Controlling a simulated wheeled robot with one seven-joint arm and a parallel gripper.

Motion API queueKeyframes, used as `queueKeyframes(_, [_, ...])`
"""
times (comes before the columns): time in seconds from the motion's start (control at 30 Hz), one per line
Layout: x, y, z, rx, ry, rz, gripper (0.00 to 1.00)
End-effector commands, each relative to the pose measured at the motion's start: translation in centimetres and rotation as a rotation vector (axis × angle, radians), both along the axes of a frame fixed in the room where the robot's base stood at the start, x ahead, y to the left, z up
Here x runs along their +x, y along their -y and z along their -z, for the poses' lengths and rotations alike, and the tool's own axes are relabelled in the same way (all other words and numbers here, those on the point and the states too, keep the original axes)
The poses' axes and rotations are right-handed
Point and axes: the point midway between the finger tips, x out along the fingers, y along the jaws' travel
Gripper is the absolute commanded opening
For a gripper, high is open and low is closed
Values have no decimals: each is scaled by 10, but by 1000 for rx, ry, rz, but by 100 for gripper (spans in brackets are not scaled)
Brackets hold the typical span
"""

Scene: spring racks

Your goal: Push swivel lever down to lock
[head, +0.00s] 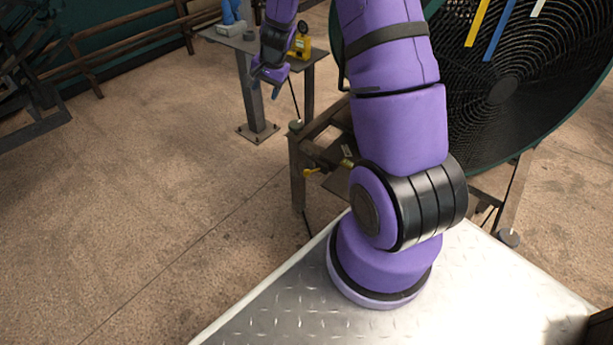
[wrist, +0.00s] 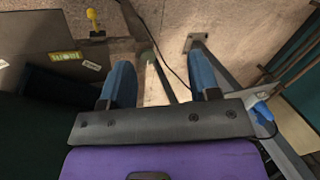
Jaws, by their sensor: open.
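A small yellow-handled lever (head: 311,171) sticks out to the left from the side of the brown metal frame (head: 298,190) under the large fan. A yellow knob, probably this lever's handle (wrist: 93,17), shows upright at the top left of the wrist view. My gripper (head: 268,86) is at the upper middle of the head view, beyond the lever and apart from it. In the wrist view its two blue fingers (wrist: 162,82) are spread with nothing between them. The lever's pivot is too small to make out.
A large round fan (head: 500,90) fills the upper right. A grey post table (head: 225,35) with a yellow device (head: 301,42) and a blue item (head: 230,12) stands behind my gripper. A cable hangs near the frame.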

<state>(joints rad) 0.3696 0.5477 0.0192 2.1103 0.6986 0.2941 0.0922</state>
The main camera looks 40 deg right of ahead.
Motion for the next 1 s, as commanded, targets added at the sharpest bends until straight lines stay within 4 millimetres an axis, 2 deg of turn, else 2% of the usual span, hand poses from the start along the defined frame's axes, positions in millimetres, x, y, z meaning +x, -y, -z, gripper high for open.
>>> queueKeyframes(0.03, [1, 11, 25, 8, -22, 46, 56])
queueKeyframes(0.23, [-5, 47, 116, 24, -90, 228, 56])
queueKeyframes(0.4, [-24, 74, 195, 24, -155, 382, 56])
queueKeyframes(0.53, [-44, 87, 247, 20, -203, 481, 56])
queueKeyframes(0.7, [-65, 96, 290, 11, -244, 564, 56])
queueKeyframes(1.0, [-73, 99, 318, 6, -261, 595, 56])
